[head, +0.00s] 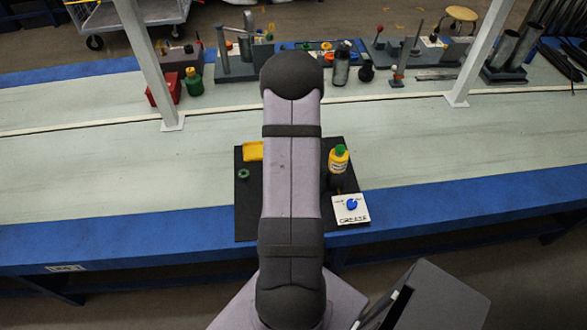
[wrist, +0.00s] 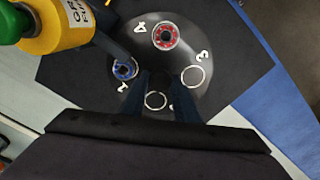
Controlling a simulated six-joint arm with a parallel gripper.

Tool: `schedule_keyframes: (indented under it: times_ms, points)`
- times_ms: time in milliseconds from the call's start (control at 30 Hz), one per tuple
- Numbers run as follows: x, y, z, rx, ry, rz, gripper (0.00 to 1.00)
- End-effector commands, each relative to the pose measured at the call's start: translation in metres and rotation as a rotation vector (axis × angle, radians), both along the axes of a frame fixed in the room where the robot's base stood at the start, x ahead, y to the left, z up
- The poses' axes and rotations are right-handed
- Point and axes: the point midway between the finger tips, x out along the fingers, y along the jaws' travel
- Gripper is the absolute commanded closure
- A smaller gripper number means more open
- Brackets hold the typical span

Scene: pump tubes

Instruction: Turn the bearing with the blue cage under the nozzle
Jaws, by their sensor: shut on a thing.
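A dark round disc (wrist: 210,85) with numbered spots lies on the black mat in the wrist view. The bearing with the blue cage (wrist: 124,70) sits at its left, by the mark 2. A bearing with a red cage (wrist: 166,36) sits at the far side, by the 4. Two white rings mark empty spots. The dark nozzle (wrist: 112,44) slants from the yellow bottle (wrist: 65,25) to just above the blue-caged bearing; exact alignment is unclear. My gripper (wrist: 161,82) is over the disc's middle, shut on its centre part, which the fingers mostly hide. My arm hides the disc in the head view.
The yellow bottle with its green cap (head: 338,158) stands right of my arm. A white card with a blue knob (head: 351,205) lies at the mat's front right. A yellow block (head: 252,151) and green ring (head: 243,174) lie left.

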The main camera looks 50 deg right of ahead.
Motion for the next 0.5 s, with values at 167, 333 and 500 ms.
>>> schedule_keyframes:
  times_ms: [167, 333, 500]
  points:
    - [-0.0001, 0.0001, 0.0011, 0.000, 0.000, -0.090, 1.00]
    - [0.0001, -0.0001, 0.0012, 0.000, 0.000, -0.175, 1.00]
    - [0.0001, -0.0003, 0.0013, -0.001, -0.001, -0.259, 1.00]
